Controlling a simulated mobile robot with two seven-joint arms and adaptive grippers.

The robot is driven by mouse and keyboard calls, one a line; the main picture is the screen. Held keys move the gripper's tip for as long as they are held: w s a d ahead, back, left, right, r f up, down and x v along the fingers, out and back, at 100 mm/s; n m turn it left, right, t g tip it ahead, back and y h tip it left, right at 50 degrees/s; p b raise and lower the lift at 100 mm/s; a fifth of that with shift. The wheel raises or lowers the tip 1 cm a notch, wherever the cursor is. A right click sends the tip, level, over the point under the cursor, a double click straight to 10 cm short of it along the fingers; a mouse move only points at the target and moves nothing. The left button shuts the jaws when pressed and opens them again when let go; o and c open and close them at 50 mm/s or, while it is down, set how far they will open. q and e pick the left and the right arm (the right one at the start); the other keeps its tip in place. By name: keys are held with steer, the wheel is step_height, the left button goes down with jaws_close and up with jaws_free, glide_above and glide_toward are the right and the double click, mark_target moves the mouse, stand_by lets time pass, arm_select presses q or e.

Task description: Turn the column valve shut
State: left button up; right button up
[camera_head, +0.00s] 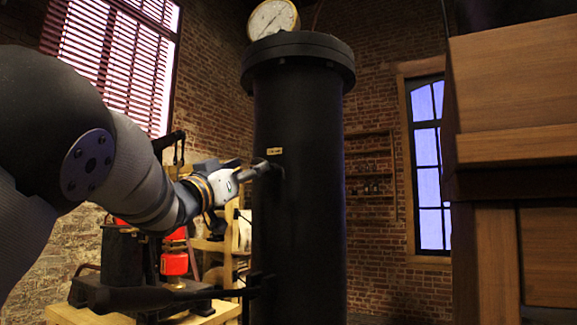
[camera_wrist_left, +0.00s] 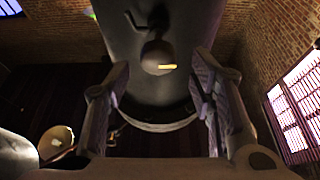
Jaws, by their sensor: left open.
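The tall black column (camera_head: 305,220) stands upright in the middle of the head view and shows close up in the wrist view (camera_wrist_left: 185,30). A small yellow label (camera_head: 274,151) is on its side; it shows in the wrist view (camera_wrist_left: 167,67) beside a grey rounded knob (camera_wrist_left: 156,52), which seems to be the valve. My left gripper (camera_head: 262,170) reaches the column's side just below the label. In the wrist view its fingers (camera_wrist_left: 163,95) are spread wide, with the knob ahead between them. I cannot tell whether they touch it. My right gripper is not in view.
A round gauge (camera_head: 273,18) tops the column. A dark bar (camera_head: 185,295) runs low to the column's left. A wooden stand (camera_head: 215,310) with black and red equipment is behind it. A wooden cabinet (camera_head: 515,120) fills the right edge.

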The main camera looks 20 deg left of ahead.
arm_select(q)
steer(key=shift+x, duration=2.25)
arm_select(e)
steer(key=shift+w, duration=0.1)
arm_select(q)
steer(key=shift+d, duration=0.1)
steer(key=shift+c, duration=0.4)
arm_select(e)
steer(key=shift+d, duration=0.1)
arm_select(q)
steer(key=c, duration=1.1)
